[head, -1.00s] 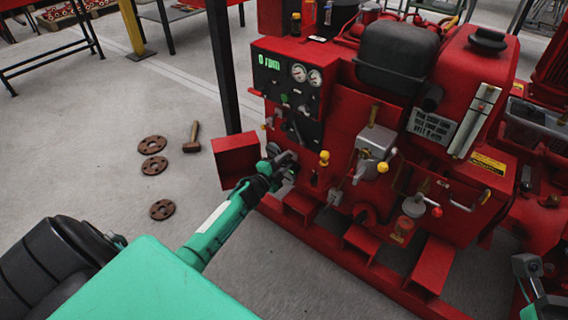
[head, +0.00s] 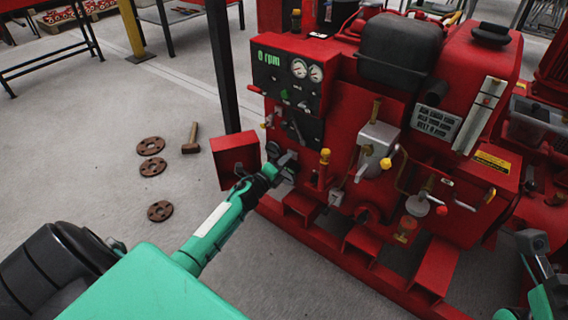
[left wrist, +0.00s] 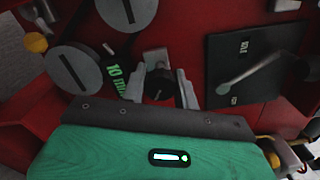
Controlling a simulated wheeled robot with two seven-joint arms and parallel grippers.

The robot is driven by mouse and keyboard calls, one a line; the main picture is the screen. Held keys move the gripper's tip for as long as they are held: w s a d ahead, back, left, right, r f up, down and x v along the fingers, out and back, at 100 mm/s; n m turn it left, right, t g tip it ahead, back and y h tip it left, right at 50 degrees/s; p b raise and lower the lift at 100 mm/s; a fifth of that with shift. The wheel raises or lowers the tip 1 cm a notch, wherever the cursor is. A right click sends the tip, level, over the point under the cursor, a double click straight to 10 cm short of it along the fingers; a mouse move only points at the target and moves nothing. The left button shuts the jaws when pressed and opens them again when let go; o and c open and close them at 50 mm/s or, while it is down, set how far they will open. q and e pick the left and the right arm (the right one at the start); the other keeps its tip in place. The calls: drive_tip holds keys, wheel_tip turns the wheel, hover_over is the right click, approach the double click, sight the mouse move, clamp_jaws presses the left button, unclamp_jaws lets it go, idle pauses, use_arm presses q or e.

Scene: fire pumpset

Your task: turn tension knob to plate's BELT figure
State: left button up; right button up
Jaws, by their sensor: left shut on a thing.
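My left gripper (head: 279,166) is at the lower left face of the red pumpset (head: 345,110). In the left wrist view, its two grey fingers (left wrist: 160,90) stand on either side of a small dark round knob (left wrist: 158,84) and are shut on it. A green "10 mm" readout (left wrist: 116,82) is just left of the knob. The pale lettered plate (head: 435,123) is on the pumpset's red tank; its last line seems to start with BELT, but the figure is too small to read surely. My right gripper (head: 532,243) is partly in view at the right edge, away from the pumpset's controls.
Grey slotted discs (left wrist: 73,68) lie left of the knob, and a black panel with a lever (left wrist: 255,65) lies right. An open red door (head: 236,160) is beside my left gripper. A hammer (head: 191,138) and rusty flanges (head: 151,146) lie on the floor.

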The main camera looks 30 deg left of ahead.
idle(0.5)
use_arm(q)
drive_tip(key=o, duration=1)
drive_tip(key=shift+c, duration=0.2)
